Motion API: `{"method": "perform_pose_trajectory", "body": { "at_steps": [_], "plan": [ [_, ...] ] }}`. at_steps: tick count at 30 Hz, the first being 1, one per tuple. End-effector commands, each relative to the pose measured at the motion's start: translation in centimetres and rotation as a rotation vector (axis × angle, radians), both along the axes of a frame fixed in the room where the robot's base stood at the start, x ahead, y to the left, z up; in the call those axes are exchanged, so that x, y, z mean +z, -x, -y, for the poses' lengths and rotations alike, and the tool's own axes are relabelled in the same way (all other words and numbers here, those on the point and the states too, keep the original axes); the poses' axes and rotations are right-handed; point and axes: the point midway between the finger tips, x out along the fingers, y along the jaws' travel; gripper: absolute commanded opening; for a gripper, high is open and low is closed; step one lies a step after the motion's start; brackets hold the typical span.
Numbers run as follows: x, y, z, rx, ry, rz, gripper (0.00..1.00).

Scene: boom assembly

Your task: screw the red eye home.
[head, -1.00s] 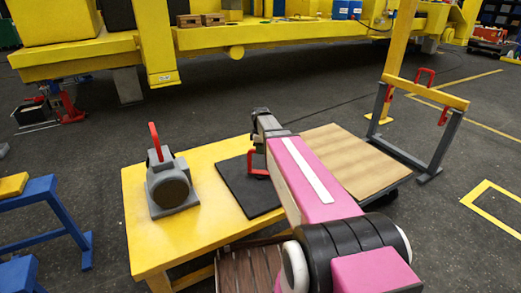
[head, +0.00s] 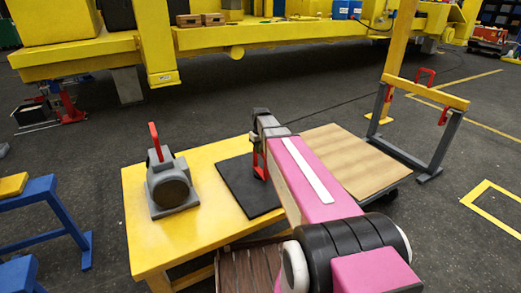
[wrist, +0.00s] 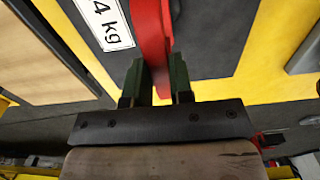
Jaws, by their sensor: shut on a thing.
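The red eye (head: 258,163) stands at the dark plate (head: 238,190) on the yellow table (head: 190,242), beside the end of my arm. In the wrist view the red eye (wrist: 150,32) rises between the two green fingers of my gripper (wrist: 160,80), which is shut on it. Its loop shows almost edge-on there. The foot of the eye and any thread are hidden, so I cannot tell how deep it sits. In the head view my gripper (head: 260,142) is partly hidden by my arm.
A grey block with a round dark face (head: 172,185) and a red handle stands on the table's left. A wooden board (head: 350,165) lies right of my arm. A grey and yellow stand (head: 437,120) is at right, a blue trestle (head: 55,215) at left.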

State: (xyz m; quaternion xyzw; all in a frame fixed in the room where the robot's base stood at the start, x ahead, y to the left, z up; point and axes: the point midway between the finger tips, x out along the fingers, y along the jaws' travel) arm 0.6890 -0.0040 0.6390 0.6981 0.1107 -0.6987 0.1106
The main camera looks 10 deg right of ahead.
Motion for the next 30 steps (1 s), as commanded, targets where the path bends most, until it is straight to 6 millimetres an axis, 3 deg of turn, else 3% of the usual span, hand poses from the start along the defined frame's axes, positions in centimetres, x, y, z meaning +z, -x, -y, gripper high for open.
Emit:
{"method": "perform_pose_trajectory", "body": {
  "at_steps": [30],
  "plan": [
    [0.15, -0.06, 0.00, -0.965, 0.000, 0.003, 0.00]
  ]
}}
